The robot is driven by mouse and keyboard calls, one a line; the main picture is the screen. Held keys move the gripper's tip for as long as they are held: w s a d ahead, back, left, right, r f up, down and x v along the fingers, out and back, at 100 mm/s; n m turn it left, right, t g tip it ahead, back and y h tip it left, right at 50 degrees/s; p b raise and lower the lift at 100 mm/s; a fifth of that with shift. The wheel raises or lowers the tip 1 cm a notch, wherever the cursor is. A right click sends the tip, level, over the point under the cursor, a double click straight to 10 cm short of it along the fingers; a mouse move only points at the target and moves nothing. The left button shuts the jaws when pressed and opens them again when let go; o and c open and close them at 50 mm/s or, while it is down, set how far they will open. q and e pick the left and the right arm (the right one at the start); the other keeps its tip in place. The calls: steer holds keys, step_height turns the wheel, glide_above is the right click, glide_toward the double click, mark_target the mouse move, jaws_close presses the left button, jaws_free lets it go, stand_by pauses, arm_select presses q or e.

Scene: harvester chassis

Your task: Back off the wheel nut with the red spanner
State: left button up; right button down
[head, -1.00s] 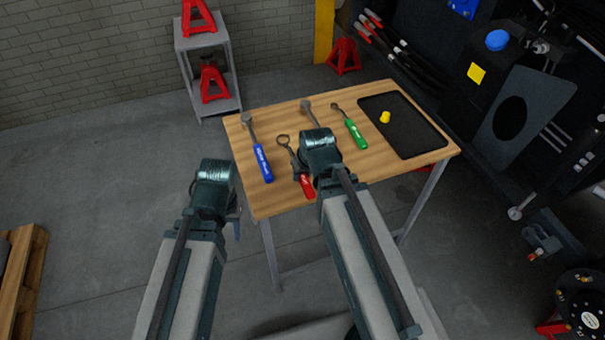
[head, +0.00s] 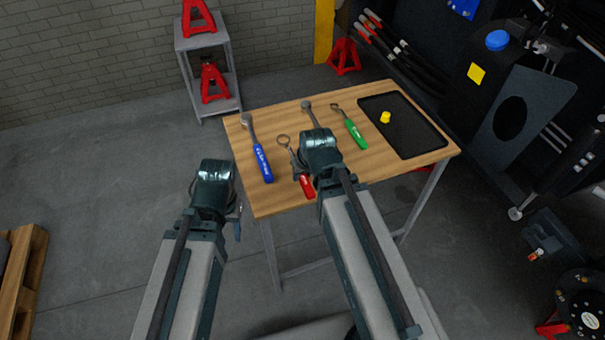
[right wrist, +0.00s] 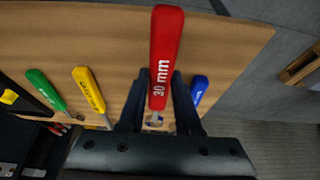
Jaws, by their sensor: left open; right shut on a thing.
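The red spanner (head: 307,186) is at the near edge of the wooden table, its ring end (head: 284,141) pointing away from me. In the right wrist view its red handle (right wrist: 166,50) reads "30 mm". My right gripper (head: 296,170) is shut on the spanner around its shaft, just beyond the handle; I cannot tell whether it is clear of the tabletop. My left gripper (head: 238,222) is open and empty, left of the table's near corner, partly hidden by its own wrist. A wheel hub (head: 584,308) with several nuts shows at the lower right, cut by the picture edge.
On the table (head: 400,172) lie a blue-handled tool (head: 262,163), a green-handled tool (head: 355,134) and a yellow-handled tool (right wrist: 88,90), mostly hidden by my right arm in the head view. A black tray (head: 412,132) holds a small yellow piece (head: 385,117). The dark machine stands at right.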

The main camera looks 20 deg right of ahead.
steer(key=shift+r, duration=0.1)
step_height(320, 180, up, 3)
steer(key=p, duration=0.3)
steer(key=shift+r, duration=0.15)
